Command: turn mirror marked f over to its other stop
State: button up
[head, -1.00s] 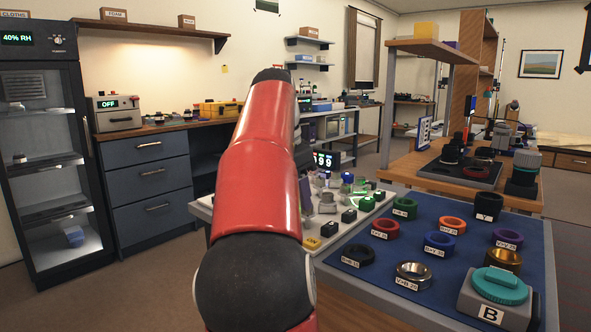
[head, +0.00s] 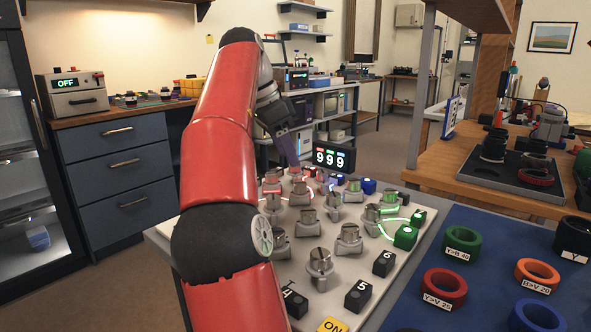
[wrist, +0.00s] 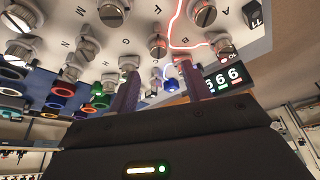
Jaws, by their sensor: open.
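The white board (head: 330,282) carries several grey mirror mounts with slotted metal tops, such as one mount (head: 319,265) near its front. My gripper (head: 292,158) is over the far part of the board, pointing down. In the wrist view my gripper (wrist: 158,84) is open, with its two purple fingers apart and nothing held. One mount (wrist: 128,63) shows just past the left fingertip and another (wrist: 158,45) farther on, between the fingers' lines.
A display (head: 331,158) reading 999 stands behind the board. Green and black numbered blocks, such as block 5 (head: 358,294), line the right side. A blue mat (head: 480,220) with labelled rings lies to the right. Glowing red, white and green beam lines cross the board.

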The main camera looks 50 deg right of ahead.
aim_at(300, 183)
jog(key=b+x, duration=0.3)
jog(key=x, duration=0.4)
jog(key=shift+s+f, duration=0.15)
jog(key=shift+f, duration=0.05)
jog(key=c, duration=1)
